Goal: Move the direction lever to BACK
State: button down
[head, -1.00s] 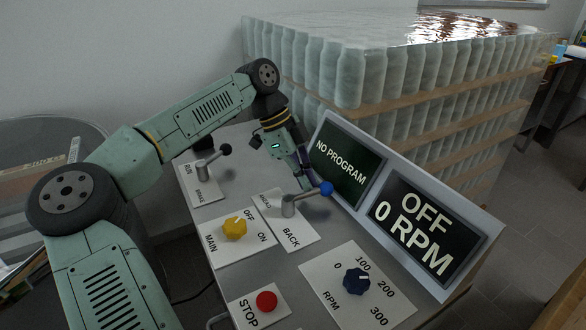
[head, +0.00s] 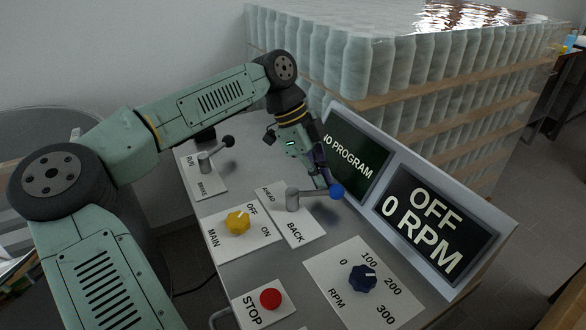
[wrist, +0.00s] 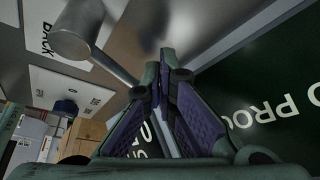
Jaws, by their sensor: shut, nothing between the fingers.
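The direction lever (head: 314,193) has a grey hub on a white plate (head: 305,231) marked AHEAD and BACK. Its arm points right, toward the screens, and ends in a blue knob (head: 338,191). My gripper (head: 325,182) is shut and empty, pointing down at the far, AHEAD side of the lever arm, right beside the knob. It seems to touch, but the contact is not clear. In the wrist view the closed fingertips (wrist: 165,66) are beside the lever arm (wrist: 114,65), which runs from the hub behind the left finger. The knob is hidden there.
The tilted display housing (head: 393,184) stands close to my gripper's right, reading NO PROGRAM, OFF and 0 RPM. A RUN/BRAKE lever (head: 206,162), a yellow main switch (head: 237,222), a red stop button (head: 271,299) and a blue RPM knob (head: 362,278) share the panel.

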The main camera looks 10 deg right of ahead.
jog(key=shift+r, duration=0.1)
jog(key=v, duration=1.2)
